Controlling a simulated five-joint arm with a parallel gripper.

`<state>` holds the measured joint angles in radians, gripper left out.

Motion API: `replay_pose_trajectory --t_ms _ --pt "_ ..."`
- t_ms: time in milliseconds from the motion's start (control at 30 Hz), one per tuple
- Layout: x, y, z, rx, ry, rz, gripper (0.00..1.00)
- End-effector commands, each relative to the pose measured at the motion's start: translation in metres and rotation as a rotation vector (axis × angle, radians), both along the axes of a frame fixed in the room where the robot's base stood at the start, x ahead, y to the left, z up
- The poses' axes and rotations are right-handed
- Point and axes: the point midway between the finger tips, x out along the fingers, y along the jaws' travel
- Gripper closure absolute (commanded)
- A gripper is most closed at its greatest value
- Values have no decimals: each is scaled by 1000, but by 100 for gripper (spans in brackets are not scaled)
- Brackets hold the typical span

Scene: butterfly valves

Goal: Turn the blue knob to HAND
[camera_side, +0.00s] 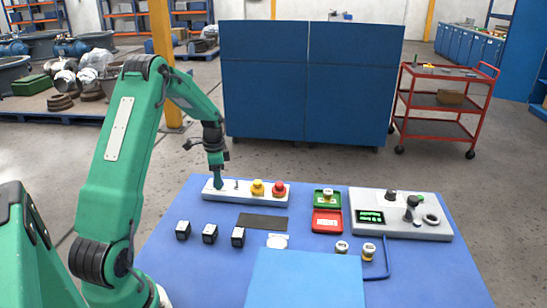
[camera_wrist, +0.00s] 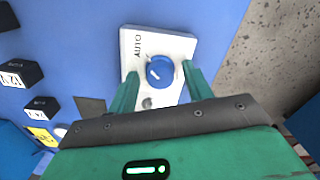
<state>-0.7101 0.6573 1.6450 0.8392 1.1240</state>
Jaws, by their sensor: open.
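The blue knob (camera_wrist: 159,71) sits on a white panel (camera_wrist: 182,47) in the wrist view, with a small pale mark on its face. The word AUTO (camera_wrist: 138,45) is printed beside it; I see no HAND label. My gripper (camera_wrist: 161,76) is open, with one green finger on each side of the knob. I cannot tell whether either finger touches it. In the side view my gripper (camera_side: 219,184) points down at the left end of the white panel (camera_side: 246,196) and hides the knob there.
A yellow button (camera_side: 257,187) and a red button (camera_side: 279,189) share the panel. Black blocks (camera_side: 210,233) stand in front of it. Green and red trays (camera_side: 327,220) and a grey control box (camera_side: 401,215) are to the right on the blue table (camera_side: 190,268).

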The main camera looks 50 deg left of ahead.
Motion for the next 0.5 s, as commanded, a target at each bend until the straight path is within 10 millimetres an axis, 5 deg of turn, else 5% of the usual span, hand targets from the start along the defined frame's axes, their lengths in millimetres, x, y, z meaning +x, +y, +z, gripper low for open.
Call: replay_pose_trajectory --t_ms 267,500 --pt "0 0 -1 0 0 0 52" --pt "0 0 -1 0 0 0 94"
